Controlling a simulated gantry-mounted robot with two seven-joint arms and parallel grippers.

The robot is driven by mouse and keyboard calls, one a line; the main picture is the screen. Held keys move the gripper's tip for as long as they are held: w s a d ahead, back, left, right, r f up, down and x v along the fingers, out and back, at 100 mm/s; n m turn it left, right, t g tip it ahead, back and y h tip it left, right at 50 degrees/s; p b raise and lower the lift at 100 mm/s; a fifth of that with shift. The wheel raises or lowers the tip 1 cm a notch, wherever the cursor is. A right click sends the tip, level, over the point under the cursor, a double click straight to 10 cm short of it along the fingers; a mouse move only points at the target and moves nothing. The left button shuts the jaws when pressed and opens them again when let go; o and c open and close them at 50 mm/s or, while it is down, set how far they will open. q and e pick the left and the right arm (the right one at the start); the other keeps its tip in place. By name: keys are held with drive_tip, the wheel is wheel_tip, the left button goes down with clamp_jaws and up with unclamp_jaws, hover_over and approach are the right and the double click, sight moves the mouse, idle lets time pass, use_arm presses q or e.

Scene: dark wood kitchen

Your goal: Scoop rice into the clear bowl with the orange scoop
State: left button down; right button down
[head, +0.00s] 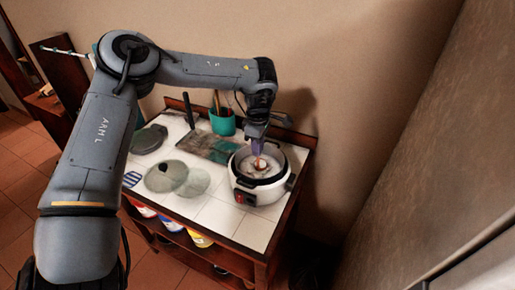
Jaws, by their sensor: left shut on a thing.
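A white rice cooker (259,190) with a dark rim stands open at the right of the tiled cart top, with pale rice in its pot. My left gripper (257,147) is above the pot, pointing down, shut on the orange scoop (259,163), whose lower end is down in the pot at the rice. How much rice the scoop bears is too small to tell. A clear bowl (167,176) sits left of the cooker, near the front of the cart. My right gripper is not in view.
A round clear disc or lid (196,182) lies beside the bowl. A dark lidded pan (149,139) is at the back left. A greenish board (208,147) and a teal utensil cup (222,122) stand behind. A wall closes the back.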

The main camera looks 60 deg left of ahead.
use_arm(q)
drive_tip(key=r+p, duration=0.2)
drive_tip(key=r, duration=0.1)
drive_tip(key=r+p, duration=0.6)
drive_tip(key=shift+s+d+r, duration=0.2)
drive_tip(key=shift+s+r, duration=0.05)
drive_tip(key=shift+r, duration=0.05)
wheel_tip(320, 180, up, 2)
drive_tip(key=p, duration=0.3)
drive_tip(key=shift+s+d+r, duration=0.1)
drive_tip(key=shift+s+r, duration=0.05)
drive_tip(key=shift+r, duration=0.1)
drive_tip(key=shift+s, duration=0.1)
